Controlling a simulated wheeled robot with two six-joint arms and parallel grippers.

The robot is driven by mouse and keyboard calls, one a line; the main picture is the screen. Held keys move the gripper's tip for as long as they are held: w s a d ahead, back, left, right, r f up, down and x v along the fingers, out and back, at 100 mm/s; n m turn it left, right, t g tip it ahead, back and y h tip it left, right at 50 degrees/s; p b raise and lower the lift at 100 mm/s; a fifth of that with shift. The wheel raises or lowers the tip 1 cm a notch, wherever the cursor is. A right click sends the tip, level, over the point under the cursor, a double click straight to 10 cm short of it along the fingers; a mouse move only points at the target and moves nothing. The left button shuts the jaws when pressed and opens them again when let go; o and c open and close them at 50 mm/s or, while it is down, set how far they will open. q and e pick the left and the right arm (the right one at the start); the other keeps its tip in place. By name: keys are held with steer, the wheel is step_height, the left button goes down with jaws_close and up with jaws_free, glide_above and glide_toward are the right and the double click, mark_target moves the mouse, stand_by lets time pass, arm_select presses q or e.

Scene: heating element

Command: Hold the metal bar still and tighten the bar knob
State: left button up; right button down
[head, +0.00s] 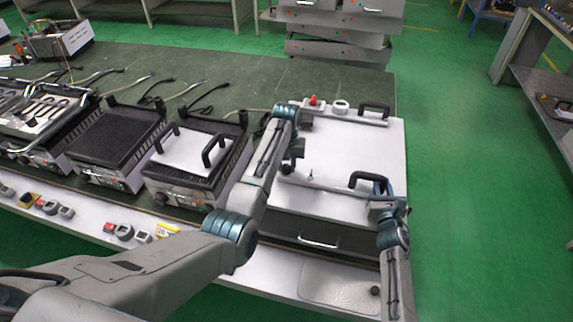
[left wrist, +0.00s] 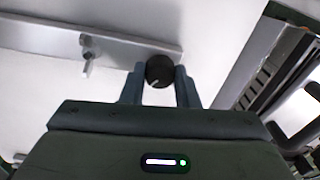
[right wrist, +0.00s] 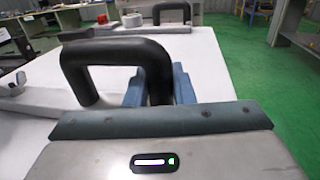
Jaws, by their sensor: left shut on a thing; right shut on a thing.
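The metal bar (head: 330,185) lies on the white worktop (head: 335,142), with a black handle (head: 368,177) at its right end. The black bar knob (left wrist: 159,71) is at the other end of the bar, which also shows in the left wrist view (left wrist: 50,35). My left gripper (head: 287,167) is shut on the knob, which sits between its blue fingers. My right gripper (head: 380,191) is shut on the right leg of the black handle, whose arch shows in the right wrist view (right wrist: 112,52). The arm and gripper partly hide the knob end in the head view.
A second bar with a black handle (head: 374,107) lies along the worktop's back edge, beside a red part (head: 314,101) and a white ring-shaped part (head: 340,106). Several grills (head: 112,140) stand at the left. The worktop between the bars is clear.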

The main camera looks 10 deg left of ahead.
mark_target(287, 167)
arm_select(q)
steer(key=m, duration=0.5)
steer(key=shift+m, duration=2.5)
steer(key=o, duration=1)
steer(key=shift+r, duration=0.15)
step_height(287, 167, up, 12)
steer(key=shift+f, duration=0.1)
